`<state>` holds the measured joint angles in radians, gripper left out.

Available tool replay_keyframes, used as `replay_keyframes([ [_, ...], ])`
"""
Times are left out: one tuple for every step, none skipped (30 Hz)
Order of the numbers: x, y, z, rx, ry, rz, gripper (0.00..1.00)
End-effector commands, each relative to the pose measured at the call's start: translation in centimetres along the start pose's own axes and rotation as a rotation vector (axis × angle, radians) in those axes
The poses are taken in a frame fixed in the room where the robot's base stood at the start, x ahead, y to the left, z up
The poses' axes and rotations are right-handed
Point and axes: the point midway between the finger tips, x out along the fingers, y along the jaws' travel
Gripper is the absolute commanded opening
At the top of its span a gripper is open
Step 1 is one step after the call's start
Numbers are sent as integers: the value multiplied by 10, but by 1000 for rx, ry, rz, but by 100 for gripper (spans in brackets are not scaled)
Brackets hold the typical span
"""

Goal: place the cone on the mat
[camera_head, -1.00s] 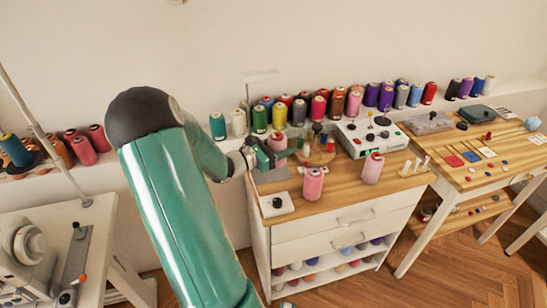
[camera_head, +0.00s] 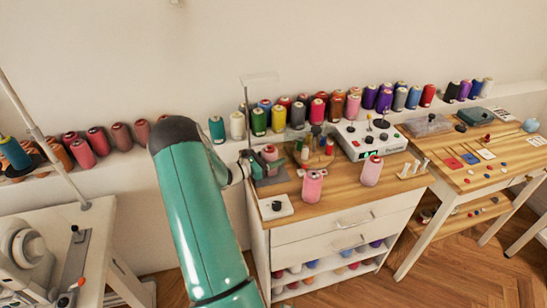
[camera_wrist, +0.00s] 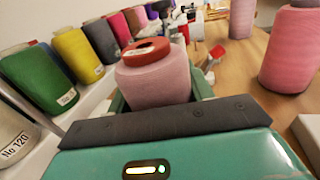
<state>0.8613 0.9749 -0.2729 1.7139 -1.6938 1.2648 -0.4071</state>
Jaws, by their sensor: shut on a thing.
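A pink thread cone with a red top (camera_head: 270,153) is held between the teal fingers of my gripper (camera_head: 264,162), over the left side of the wooden cabinet top. In the wrist view the cone (camera_wrist: 155,78) stands roughly upright between the fingers, and its lower part is hidden by my gripper (camera_wrist: 160,95). A flat dark grey patch that looks like the mat (camera_head: 273,180) lies just below my gripper on the cabinet top. The gripper and cone partly cover it. I cannot tell whether the cone touches it.
Two pink cones (camera_head: 312,186) (camera_head: 371,171) stand to the right.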

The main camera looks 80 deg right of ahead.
Motion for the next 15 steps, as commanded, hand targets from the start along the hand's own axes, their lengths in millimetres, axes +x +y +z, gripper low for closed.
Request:
replay_keyframes([
  [0, 0, 0, 0, 0, 0, 25],
  [0, 0, 0, 0, 0, 0, 25],
  [0, 0, 0, 0, 0, 0, 25],
  [0, 0, -1, 0, 0, 0, 25],
  [0, 0, -2, 0, 0, 0, 25],
  [0, 0, -2, 0, 1, 0, 53],
  [0, 0, -2, 0, 1, 0, 59],
  [0, 0, -2, 0, 1, 0, 65],
  [0, 0, -2, 0, 1, 0, 73],
  [0, 0, -2, 0, 1, 0, 73],
  [0, 0, -2, 0, 1, 0, 73],
  [0, 0, -2, 0, 1, 0, 73],
  [0, 0, -2, 0, 1, 0, 73],
  [0, 0, -2, 0, 1, 0, 73],
  [0, 0, -2, 0, 1, 0, 73],
])
